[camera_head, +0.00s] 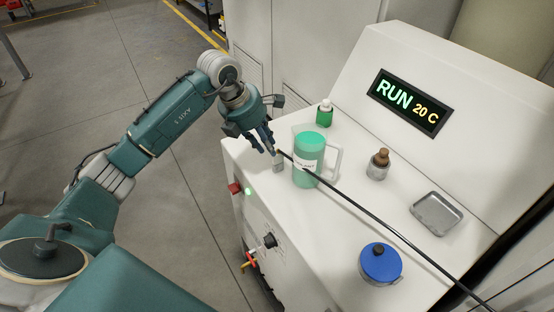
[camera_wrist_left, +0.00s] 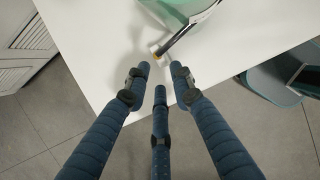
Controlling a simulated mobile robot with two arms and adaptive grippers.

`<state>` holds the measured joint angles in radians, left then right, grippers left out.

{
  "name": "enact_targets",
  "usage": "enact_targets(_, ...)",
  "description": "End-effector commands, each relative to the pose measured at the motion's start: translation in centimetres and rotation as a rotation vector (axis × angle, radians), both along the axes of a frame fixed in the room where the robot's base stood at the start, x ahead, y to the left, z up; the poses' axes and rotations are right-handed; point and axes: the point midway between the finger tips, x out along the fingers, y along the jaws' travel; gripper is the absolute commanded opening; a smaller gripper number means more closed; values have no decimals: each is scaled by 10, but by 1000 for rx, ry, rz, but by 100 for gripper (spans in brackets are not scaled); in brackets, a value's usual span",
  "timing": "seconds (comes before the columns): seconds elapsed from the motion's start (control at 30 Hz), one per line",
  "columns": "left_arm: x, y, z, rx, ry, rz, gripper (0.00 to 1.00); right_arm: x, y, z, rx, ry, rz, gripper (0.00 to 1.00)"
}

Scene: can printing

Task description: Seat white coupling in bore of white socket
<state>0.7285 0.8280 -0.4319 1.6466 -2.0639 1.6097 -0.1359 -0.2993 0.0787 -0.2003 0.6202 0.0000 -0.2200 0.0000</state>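My left gripper (camera_head: 265,142) reaches in from the left over the front left corner of the white machine top. Its blue fingers are spread apart, with no object clearly between them, in the left wrist view (camera_wrist_left: 160,76). A black hose (camera_head: 375,213) runs to just by the fingertips. In the left wrist view, the hose end has a yellow ring and a small whitish piece (camera_wrist_left: 154,47), perhaps the white coupling, just beyond the fingertips. A small grey-white upright piece (camera_head: 278,165) stands below the hose end; I cannot tell whether it is the socket. No bore is visible.
A jug of green liquid (camera_head: 308,160) stands close right of the gripper. A green bottle (camera_head: 324,114), brown-topped jar (camera_head: 378,164), metal tray (camera_head: 436,213) and blue-lidded container (camera_head: 380,264) stand on the machine top. The display (camera_head: 410,102) reads RUN 20 C.

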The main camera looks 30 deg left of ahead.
Motion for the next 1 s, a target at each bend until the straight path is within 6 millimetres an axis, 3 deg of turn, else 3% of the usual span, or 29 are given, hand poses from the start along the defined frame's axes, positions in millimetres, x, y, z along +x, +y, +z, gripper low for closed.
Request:
enact_targets(0.7,28,-18,-80,-3,-1,-2,23,0,0,29,0,0,0,34)
enact_targets(0.97,29,-18,-83,-3,-3,-3,23,0,0,28,0,1,0,34)
enact_targets(1.0,29,-18,-83,-3,-3,-3,17,0,0,28,0,1,0,34)
